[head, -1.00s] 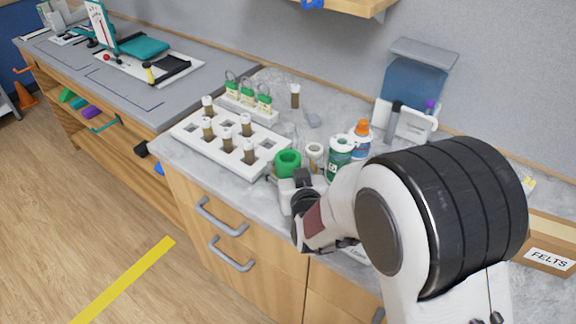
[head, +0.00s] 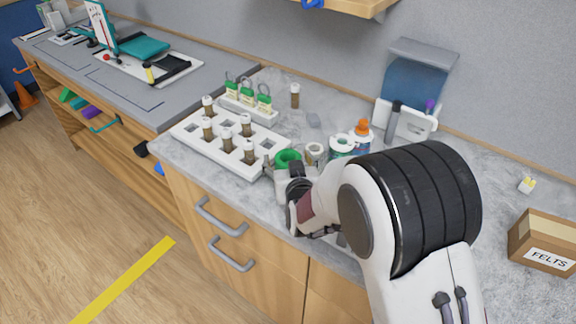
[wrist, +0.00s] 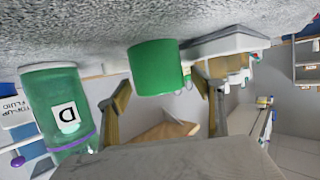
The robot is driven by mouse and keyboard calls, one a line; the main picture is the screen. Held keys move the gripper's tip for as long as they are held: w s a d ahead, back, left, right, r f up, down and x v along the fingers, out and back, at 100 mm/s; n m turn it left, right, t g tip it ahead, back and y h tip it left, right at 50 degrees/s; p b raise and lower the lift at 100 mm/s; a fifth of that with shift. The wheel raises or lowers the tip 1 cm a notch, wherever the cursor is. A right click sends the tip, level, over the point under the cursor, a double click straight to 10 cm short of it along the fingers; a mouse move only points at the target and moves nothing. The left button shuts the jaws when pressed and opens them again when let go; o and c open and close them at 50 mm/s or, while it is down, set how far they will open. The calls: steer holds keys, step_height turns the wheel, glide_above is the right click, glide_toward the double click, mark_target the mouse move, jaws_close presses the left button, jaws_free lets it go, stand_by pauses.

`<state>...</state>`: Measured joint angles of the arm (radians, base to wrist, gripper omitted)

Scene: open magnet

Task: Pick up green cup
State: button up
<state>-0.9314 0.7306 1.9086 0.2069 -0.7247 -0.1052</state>
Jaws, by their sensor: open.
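The green cup (head: 288,157) stands on the grey counter beside the front right corner of the white vial rack. Its lower part is hidden behind my gripper (head: 296,175) in the head view. In the wrist view, which looks upside down, the green cup (wrist: 157,68) shows ahead, roughly centred between my two fingers. My gripper (wrist: 163,88) is open there, one finger on each side. I cannot tell whether the fingertips reach past the cup's near wall; nothing is held.
The white rack (head: 190,141) with several brown vials lies left of the cup. A small jar (head: 314,153), a green jar (head: 341,143) and an orange-capped bottle (head: 362,131) stand close on the right. A green container labelled D (wrist: 60,110) shows in the wrist view. A felts box (head: 545,243) sits far right.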

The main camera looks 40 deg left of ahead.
steer(key=shift+w+a+f, duration=0.1)
steer(key=shift+w+a, duration=0.05)
stand_by(0.4)
steer(key=c, duration=1.3)
steer(key=shift+c, duration=0.2)
step_height(320, 180, up, 10)
